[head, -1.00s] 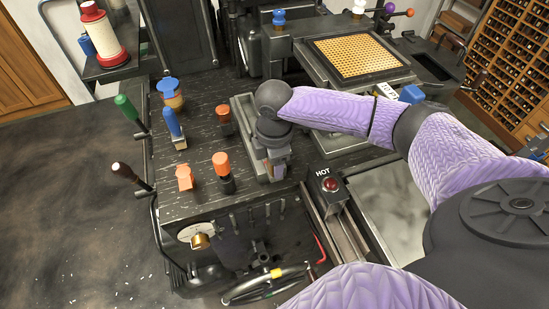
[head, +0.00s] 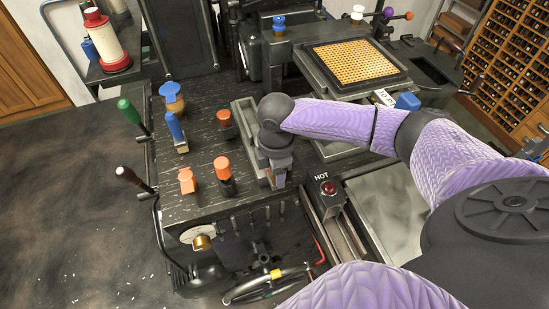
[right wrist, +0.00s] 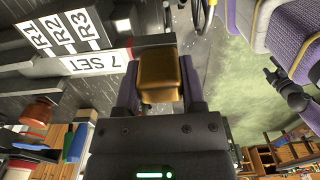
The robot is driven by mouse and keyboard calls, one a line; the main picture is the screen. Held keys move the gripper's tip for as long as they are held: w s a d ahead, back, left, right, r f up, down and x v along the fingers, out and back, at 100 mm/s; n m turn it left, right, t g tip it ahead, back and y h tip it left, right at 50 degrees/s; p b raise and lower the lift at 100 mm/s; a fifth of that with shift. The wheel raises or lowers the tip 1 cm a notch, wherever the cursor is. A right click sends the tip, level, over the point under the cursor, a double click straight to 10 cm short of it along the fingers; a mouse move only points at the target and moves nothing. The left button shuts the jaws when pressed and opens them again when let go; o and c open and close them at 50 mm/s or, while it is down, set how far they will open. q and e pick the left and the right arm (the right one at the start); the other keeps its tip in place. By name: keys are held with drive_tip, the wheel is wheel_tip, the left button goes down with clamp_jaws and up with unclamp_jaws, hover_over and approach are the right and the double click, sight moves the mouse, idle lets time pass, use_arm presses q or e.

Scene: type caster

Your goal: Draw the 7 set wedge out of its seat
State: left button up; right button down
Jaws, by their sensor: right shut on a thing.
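The 7 set wedge shows as a brass-coloured block (right wrist: 160,74) in the right wrist view, beside the white "7 SET" label (right wrist: 81,62). My right gripper (right wrist: 158,88) is shut on it, one dark finger on each side. The block's far end meets a dark bar, and I cannot tell how much of it sits inside its seat. In the head view my right gripper (head: 277,180) points down at the grey channel in the bench, and hides the wedge. A small dark pronged shape (right wrist: 287,88) at the right of the wrist view may be my left gripper, too small to judge.
Orange-topped knobs (head: 222,168) and a blue handle (head: 175,128) stand left of my right gripper. A box marked HOT (head: 328,190) with a red lamp is close on its right. The orange-gridded matrix frame (head: 355,60) is behind. Labels R1 to R3 (right wrist: 68,33) are near the wedge.

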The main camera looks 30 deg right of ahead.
drive_tip(key=shift+s+a+r+p, duration=0.1)
drive_tip(key=shift+s+r+p, duration=0.05)
drive_tip(key=shift+s+p, duration=0.45)
drive_tip(key=s+a+p, duration=0.3)
drive_tip(key=s+p, duration=0.7)
drive_tip(key=s, duration=0.2)
drive_tip(key=shift+s, duration=0.25)
